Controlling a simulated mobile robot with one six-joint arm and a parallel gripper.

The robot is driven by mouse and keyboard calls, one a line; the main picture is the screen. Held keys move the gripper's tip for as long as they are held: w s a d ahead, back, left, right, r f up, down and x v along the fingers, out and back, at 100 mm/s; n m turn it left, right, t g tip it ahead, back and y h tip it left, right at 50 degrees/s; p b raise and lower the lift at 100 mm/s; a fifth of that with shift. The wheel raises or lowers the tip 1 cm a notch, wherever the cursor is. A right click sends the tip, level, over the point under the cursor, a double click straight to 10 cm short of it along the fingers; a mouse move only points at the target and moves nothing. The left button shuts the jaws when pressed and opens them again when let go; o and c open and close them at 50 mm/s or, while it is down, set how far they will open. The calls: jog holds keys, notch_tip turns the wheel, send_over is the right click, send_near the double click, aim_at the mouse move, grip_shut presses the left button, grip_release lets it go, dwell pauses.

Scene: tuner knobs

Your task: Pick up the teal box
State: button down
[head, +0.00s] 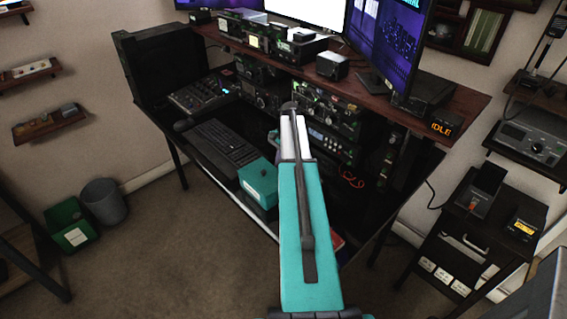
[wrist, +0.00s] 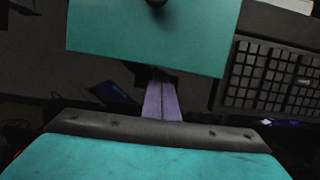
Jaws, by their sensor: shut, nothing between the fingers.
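The teal box (head: 259,181) sits on the desk, just right of the keyboard's near end and close to the front edge, left of my arm. In the wrist view the teal box (wrist: 150,45) fills the upper middle, with a small dark round piece at its top edge. My gripper (wrist: 160,82) has its two pale fingers together, with nothing between them. The fingertips appear at the box's lower edge in that view; I cannot tell whether they touch it.
The keyboard (head: 222,143) lies left of the box and shows at right in the wrist view (wrist: 270,75). Radio gear (head: 335,108) stands behind, under the raised wooden shelf (head: 455,103). A green bin (head: 70,226) and a grey bin (head: 104,202) stand on the floor at left.

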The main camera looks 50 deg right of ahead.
jog(key=shift+a, duration=0.4)
jog(key=shift+a, duration=0.1)
jog(key=a, duration=0.9)
jog(key=shift+w+a, duration=0.35)
jog(key=shift+w, duration=0.05)
jog(key=shift+d, duration=0.15)
